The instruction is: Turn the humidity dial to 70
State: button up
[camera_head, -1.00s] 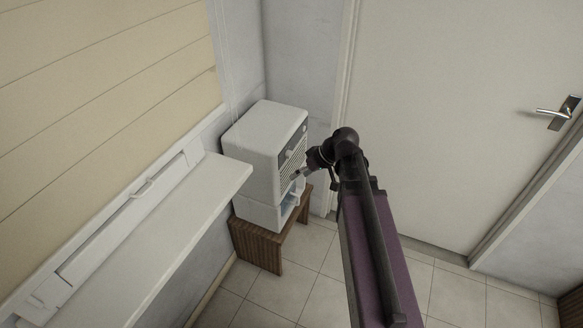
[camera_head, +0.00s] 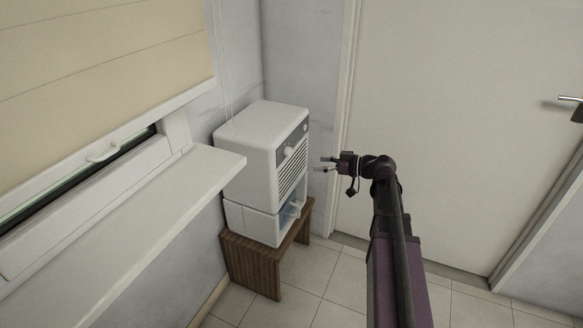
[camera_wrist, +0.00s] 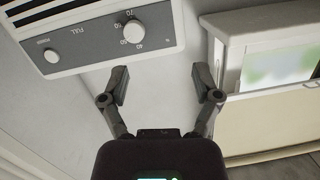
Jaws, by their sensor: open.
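The humidity dial (camera_wrist: 133,31) is a round white knob on the grey control panel (camera_wrist: 90,42) of a white dehumidifier (camera_head: 253,158). The numbers 70 and 40 show beside it in the wrist view; its pointer setting is too small to tell. The dial also shows small on the machine's front in the head view (camera_head: 288,151). My gripper (camera_head: 322,164) is open and empty, apart from the machine's front, to the right of the dial. In the wrist view the gripper's fingers (camera_wrist: 162,82) are spread, with the dial beyond the left finger.
A smaller power knob (camera_wrist: 51,56) sits on the same panel. The machine stands on a brown wooden stool (camera_head: 255,262), with a blue-tinted tank (camera_head: 288,215) low at its front. A white windowsill (camera_head: 150,225) juts out at left.

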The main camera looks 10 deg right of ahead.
aim_at(291, 152)
jog(key=d+b, duration=0.1)
jog(key=w+d+f+t+b, duration=0.1)
jog(key=d+t+y+b, duration=0.1)
jog(key=d, duration=0.1)
jog(key=shift+w+f+n, duration=0.25)
jog(key=shift+w+n, duration=0.05)
jog(key=shift+n, duration=0.1)
jog(key=shift+a, duration=0.1)
jog(key=x, duration=1.3)
jog(key=shift+w+a, duration=0.25)
jog(key=shift+w, duration=0.05)
jog(key=shift+r, duration=0.1)
grip_shut()
jog(key=shift+a, duration=0.15)
